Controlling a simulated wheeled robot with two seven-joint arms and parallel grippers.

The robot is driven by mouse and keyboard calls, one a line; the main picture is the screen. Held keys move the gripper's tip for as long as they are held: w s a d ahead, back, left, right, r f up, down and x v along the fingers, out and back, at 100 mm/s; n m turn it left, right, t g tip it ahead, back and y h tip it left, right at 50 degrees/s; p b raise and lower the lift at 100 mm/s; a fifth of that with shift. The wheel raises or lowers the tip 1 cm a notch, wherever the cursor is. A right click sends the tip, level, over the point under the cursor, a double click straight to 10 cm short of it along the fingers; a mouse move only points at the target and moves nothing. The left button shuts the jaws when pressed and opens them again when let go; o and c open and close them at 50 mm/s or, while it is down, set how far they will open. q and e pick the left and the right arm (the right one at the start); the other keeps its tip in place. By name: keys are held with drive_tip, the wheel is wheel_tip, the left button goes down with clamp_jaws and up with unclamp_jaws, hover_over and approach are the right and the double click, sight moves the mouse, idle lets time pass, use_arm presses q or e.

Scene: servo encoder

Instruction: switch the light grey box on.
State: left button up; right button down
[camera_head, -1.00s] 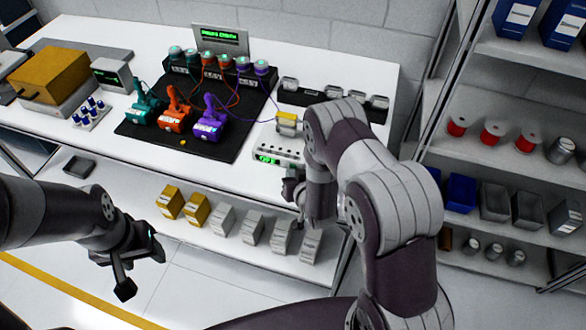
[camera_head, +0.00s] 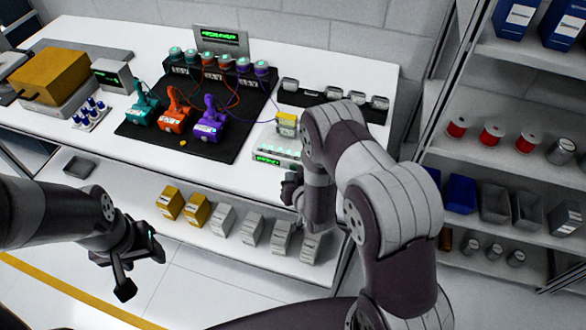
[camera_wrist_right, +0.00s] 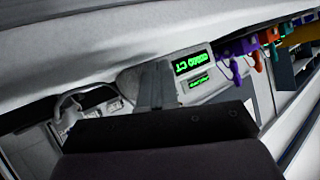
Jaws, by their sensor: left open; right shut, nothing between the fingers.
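The light grey box (camera_head: 283,147) sits at the front right of the white bench, right of the black mat. Its green display (camera_head: 267,160) is lit, and pale green lights glow along its top. In the right wrist view the lit green display (camera_wrist_right: 193,63) shows close up beside my gripper. My right gripper (camera_head: 291,188) is shut and empty at the box's front right, mostly hidden by its own arm; its finger shows in the wrist view (camera_wrist_right: 155,85). I cannot tell whether it touches the box. My left gripper (camera_head: 138,266) is open and empty, in front of the bench.
Teal, orange and purple servos (camera_head: 208,127) stand on the black mat (camera_head: 222,150), wired to a row of knobs behind. A yellow-topped block (camera_head: 287,119) stands behind the box. A sign display (camera_head: 220,36) is lit at the back. Small boxes (camera_head: 223,219) line the lower shelf.

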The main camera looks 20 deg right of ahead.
drive_tip(key=shift+s+a+p, duration=0.1)
drive_tip(key=shift+s+a, duration=0.45)
drive_tip(key=shift+s, duration=0.25)
drive_tip(key=shift+s+a+p, duration=0.15)
drive_tip(key=shift+s+a, duration=0.4)
drive_tip(key=shift+s, duration=0.3)
drive_tip(key=shift+s+a+p, duration=0.1)
drive_tip(key=shift+s+a, duration=0.45)
drive_tip(key=shift+s, duration=0.25)
